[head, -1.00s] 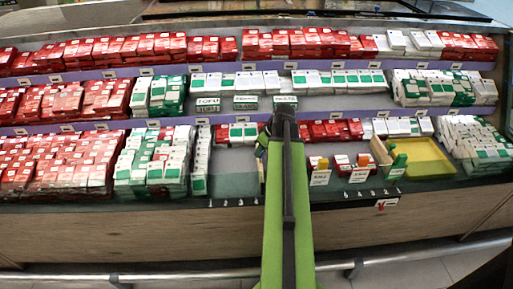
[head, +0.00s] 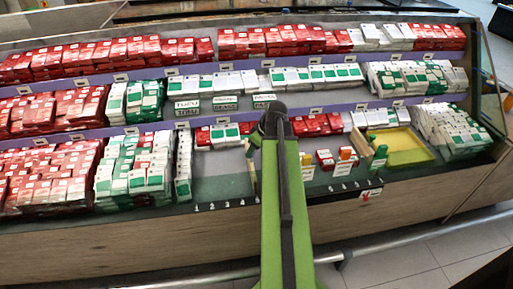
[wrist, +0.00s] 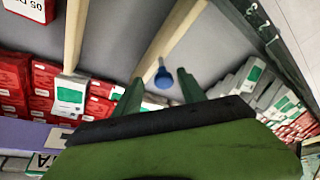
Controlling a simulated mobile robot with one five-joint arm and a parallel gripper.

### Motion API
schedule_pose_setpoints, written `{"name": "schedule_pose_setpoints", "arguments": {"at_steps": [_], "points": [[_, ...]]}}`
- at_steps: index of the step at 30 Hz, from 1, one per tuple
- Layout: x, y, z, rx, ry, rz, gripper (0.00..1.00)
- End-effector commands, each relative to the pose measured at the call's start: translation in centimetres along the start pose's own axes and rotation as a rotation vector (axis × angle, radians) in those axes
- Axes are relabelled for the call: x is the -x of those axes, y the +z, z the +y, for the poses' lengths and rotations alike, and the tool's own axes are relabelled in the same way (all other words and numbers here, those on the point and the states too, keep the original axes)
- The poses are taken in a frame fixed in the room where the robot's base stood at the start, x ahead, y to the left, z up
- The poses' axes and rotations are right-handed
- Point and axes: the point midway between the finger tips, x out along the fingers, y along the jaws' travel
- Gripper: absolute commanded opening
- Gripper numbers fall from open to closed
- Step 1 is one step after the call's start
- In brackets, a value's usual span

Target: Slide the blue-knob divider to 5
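The blue knob (wrist: 163,78) shows in the wrist view at the end of a pale wooden divider (wrist: 170,42). My gripper (wrist: 159,77) is open, with its two green fingers on either side of the knob and a visible gap on both sides. I cannot tell whether the knob is deep between the fingers or just beyond their tips. In the head view my green arm hides the knob and my fingertips; a pale divider edge (head: 252,172) shows just left of the arm. Small white numerals (head: 227,204) run along the shelf's front edge; the arm covers part of the row.
Another wooden divider (wrist: 75,35) stands to the left in the wrist view. Red boxes (wrist: 40,85) are left and white-green boxes (wrist: 235,80) right. The grey shelf floor (head: 220,175) left of my arm is bare. A yellow tray (head: 408,146) and green-knob divider (head: 379,157) are right.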

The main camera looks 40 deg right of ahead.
Motion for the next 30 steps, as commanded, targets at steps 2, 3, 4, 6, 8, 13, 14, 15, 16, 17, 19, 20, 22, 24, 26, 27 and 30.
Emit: {"name": "schedule_pose_setpoints", "arguments": {"at_steps": [2,3,4,6,8,13,14,15,16,17,19,20,22,24,26,27,30], "points": [[0.0,-0.1,-0.1,0.001,-0.002,0.0,0.48],[0.0,-0.1,-0.1,0.001,-0.002,0.001,0.48],[0.0,-0.1,-0.1,0.001,-0.002,0.001,0.48],[0.4,-0.2,-0.2,0.001,-0.003,0.001,0.48],[1.2,-0.3,-0.2,0.001,-0.003,0.001,0.48],[5.3,-0.5,-0.2,-0.001,-0.003,0.001,0.48],[6.1,-0.5,-0.3,0.0,-0.003,0.001,0.48],[7.1,-0.6,-0.3,0.001,-0.003,0.001,0.48],[7.8,-0.5,-0.3,0.001,-0.002,0.001,0.48],[8.6,-0.5,-0.2,0.001,-0.002,0.001,0.48],[10.3,-0.5,-0.2,0.0,-0.002,0.0,0.48],[11.0,-0.5,-0.2,0.0,-0.002,0.0,0.48],[12.7,-0.5,-0.2,0.001,-0.002,0.0,0.48],[14.2,-0.4,-0.2,0.001,-0.002,0.0,0.48],[15.3,-0.4,-0.2,0.0,-0.002,0.0,0.48],[15.9,-0.3,-0.2,0.0,-0.002,0.0,0.48],[16.9,-0.2,-0.2,0.002,-0.002,-0.001,0.48]]}}
